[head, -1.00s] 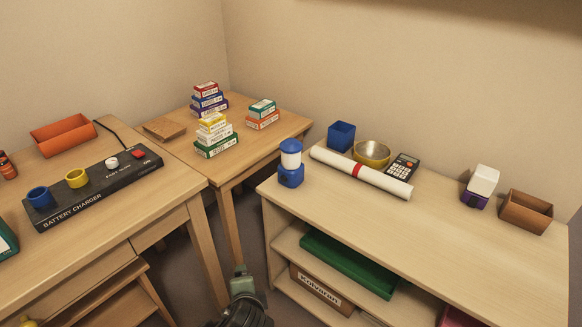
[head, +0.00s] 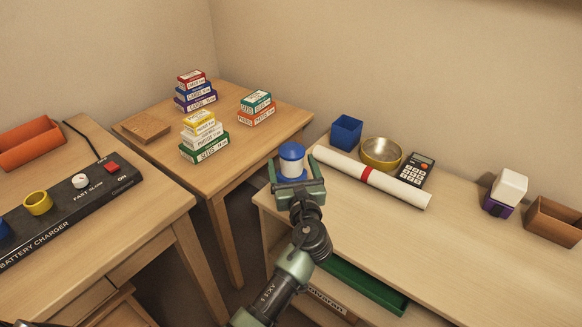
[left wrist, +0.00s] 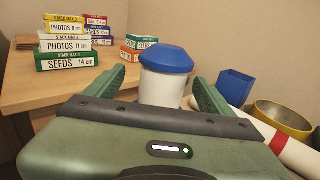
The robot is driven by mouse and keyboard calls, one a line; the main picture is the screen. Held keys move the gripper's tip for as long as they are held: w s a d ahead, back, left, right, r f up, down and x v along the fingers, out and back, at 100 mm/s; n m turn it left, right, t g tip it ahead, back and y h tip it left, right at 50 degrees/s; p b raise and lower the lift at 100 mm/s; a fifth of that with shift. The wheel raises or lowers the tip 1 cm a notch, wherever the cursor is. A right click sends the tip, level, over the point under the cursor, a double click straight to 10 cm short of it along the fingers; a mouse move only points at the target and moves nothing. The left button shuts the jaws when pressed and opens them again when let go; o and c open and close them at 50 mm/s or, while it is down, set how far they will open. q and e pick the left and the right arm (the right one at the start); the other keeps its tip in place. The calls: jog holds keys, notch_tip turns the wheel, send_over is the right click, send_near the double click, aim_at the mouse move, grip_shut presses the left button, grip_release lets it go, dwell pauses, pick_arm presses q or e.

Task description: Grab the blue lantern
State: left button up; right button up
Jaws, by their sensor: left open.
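The blue lantern (head: 291,157) stands upright at the left end of the shelf unit's top (head: 470,230). It has a blue cap and a white body; its blue base is mostly hidden by my gripper. My left gripper (head: 296,173) is open, with one finger on each side of the lantern. In the left wrist view, the lantern (left wrist: 167,68) sits between the two green fingers (left wrist: 162,90). I cannot tell whether either finger touches it. My right gripper is not in view.
A rolled paper with a red band (head: 369,177) lies right of the lantern. Behind it stand a blue cup (head: 346,132), a brass bowl (head: 381,153) and a calculator (head: 416,170). Stacked boxes (head: 205,137) stand on the corner table. The shelf top's front is clear.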

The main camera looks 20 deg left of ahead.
pick_arm(q)
jog(key=b+x, duration=0.1)
jog(key=x, duration=0.4)
jog(key=shift+w+d+r, duration=0.1)
jog(key=shift+w, duration=0.25)
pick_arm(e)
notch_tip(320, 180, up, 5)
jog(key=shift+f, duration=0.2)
pick_arm(q)
jog(key=shift+c, duration=0.2)
jog(key=c, duration=1.5)
grip_shut()
jog(key=shift+r, duration=0.15)
